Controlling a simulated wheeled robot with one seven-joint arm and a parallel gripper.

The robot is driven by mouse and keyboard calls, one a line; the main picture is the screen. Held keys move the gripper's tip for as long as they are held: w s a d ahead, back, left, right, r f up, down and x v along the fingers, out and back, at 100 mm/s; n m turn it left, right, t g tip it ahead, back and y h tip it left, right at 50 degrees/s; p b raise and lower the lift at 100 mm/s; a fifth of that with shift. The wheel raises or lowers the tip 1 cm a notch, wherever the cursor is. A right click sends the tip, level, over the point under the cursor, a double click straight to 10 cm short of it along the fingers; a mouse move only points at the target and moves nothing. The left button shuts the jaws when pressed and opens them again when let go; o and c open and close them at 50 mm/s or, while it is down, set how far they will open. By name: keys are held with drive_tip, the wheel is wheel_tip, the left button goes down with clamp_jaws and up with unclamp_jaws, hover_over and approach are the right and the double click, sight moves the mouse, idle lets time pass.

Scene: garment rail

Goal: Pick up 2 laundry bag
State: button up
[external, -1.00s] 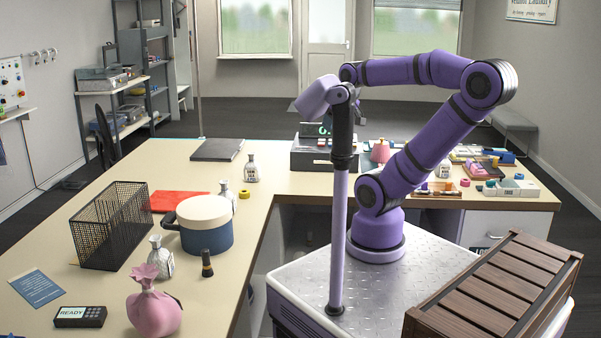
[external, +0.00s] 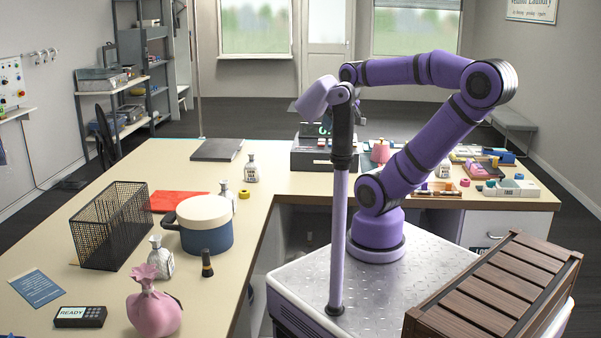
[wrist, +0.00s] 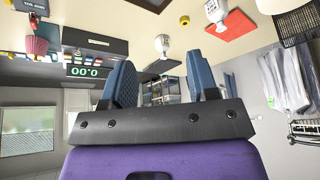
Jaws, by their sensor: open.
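A pink bag with a gathered, tied neck (external: 154,312) stands upright on the near left part of the counter. A smaller pink bag-like thing (external: 380,151) stands on the far counter, just right of the cash register; I cannot tell for sure that it is a bag. My gripper (wrist: 162,82) shows two blue fingers spread apart with nothing between them in the wrist view. In the external view it is up above the far counter, partly hidden by my own column, and well away from the near pink bag.
The register (external: 310,155) stands on the far counter. The counter's front left is fairly open.

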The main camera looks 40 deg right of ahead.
drive_tip(key=w+a+r+g, duration=0.1)
drive_tip(key=w+a+r, duration=0.2)
drive_tip(key=w+a, duration=0.8)
drive_tip(key=w+a+f+g+y, duration=0.1)
drive_tip(key=w+a, duration=0.5)
drive_tip(key=a, duration=0.1)
drive_tip(key=n+g+h, duration=0.1)
drive_tip(key=g, duration=0.2)
hover_over(155, 239)
drive_tip(key=f, duration=1.3)
drive_tip(key=w+f, duration=0.1)
drive_tip(key=f, duration=0.6)
drive_tip(key=shift+f, duration=0.15)
wheel_tip(155, 239, down, 4)
drive_tip(key=shift+s+f, duration=0.15)
drive_tip(key=shift+f, duration=0.05)
drive_tip(key=shift+s+f, duration=0.15)
drive_tip(key=shift+f, duration=1.5)
drive_tip(key=shift+s+f, duration=0.1)
drive_tip(key=shift+f, duration=1.5)
clamp_jaws()
